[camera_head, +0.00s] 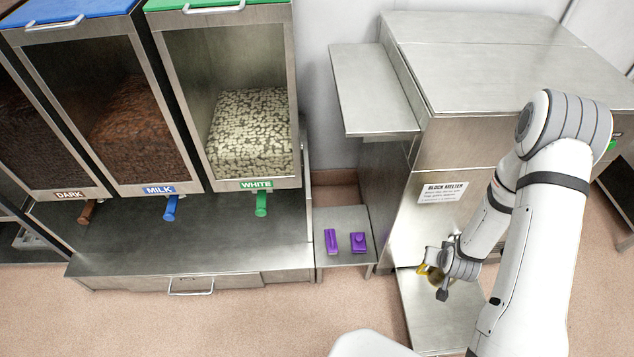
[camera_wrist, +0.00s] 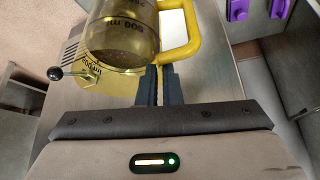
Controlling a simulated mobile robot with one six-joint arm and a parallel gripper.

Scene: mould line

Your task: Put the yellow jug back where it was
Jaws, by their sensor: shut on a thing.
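The yellow jug (camera_wrist: 118,42) is see-through with dark volume marks and a solid yellow handle (camera_wrist: 190,42). My gripper (camera_wrist: 160,76) is shut on the lower part of this handle in the wrist view. In the head view only a small yellow part of the jug (camera_head: 431,271) shows. My gripper (camera_head: 443,278) largely covers it, in front of the block melter (camera_head: 430,215) and above its low steel shelf (camera_head: 420,310). Whether the jug touches the shelf is hidden. Its contents are unclear.
A lever with a black knob (camera_wrist: 55,73) is beside the jug in the wrist view. Two purple pieces (camera_head: 345,242) lie on a small steel shelf (camera_head: 340,262) to the left. Dark, milk and white hoppers (camera_head: 245,100) stand over a steel counter (camera_head: 190,245).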

